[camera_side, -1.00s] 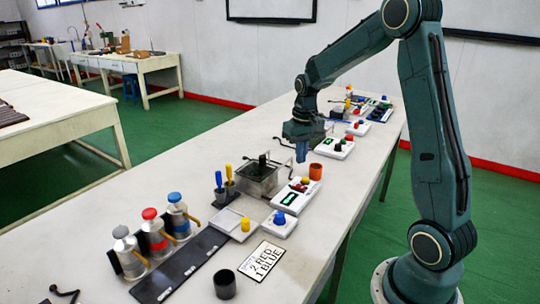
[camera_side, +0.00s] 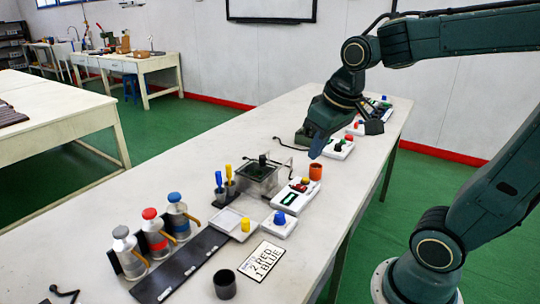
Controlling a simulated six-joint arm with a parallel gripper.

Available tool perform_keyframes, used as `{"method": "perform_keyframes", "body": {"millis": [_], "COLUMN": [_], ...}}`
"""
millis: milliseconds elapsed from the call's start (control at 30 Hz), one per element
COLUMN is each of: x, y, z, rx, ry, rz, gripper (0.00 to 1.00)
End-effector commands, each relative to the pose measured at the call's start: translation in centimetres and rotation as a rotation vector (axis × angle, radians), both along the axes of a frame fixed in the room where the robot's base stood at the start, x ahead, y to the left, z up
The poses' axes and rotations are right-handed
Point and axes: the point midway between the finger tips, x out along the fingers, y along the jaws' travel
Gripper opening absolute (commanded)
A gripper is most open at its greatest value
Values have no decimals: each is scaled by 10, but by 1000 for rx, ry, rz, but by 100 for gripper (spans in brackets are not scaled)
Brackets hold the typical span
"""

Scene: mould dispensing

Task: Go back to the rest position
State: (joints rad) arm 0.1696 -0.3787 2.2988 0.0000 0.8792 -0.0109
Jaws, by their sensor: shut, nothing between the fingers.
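My gripper (camera_side: 317,148) is shut and empty.
Three bottles with grey (camera_side: 121,232), red (camera_side: 149,213) and blue (camera_side: 174,197) caps stand in a rack at the near left. A card (camera_side: 262,261) reads "2 RED 1 BLUE". A dark cup (camera_side: 225,284) stands nearby. A metal box (camera_side: 262,178) stands mid-table.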

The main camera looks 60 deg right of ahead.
Motion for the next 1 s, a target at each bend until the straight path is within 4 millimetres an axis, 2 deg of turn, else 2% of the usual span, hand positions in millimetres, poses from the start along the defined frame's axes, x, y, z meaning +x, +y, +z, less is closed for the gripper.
{"method": "perform_keyframes", "body": {"millis": [300, 500, 700, 1000], "x": [-51, -73, -80, -80], "y": [32, 41, 44, 44], "z": [6, 3, 1, 1], "rx": [-9, -9, -8, -8], "ry": [-95, -137, -149, -149], "rz": [101, 145, 159, 159], "gripper": [0, 0, 0, 0]}}
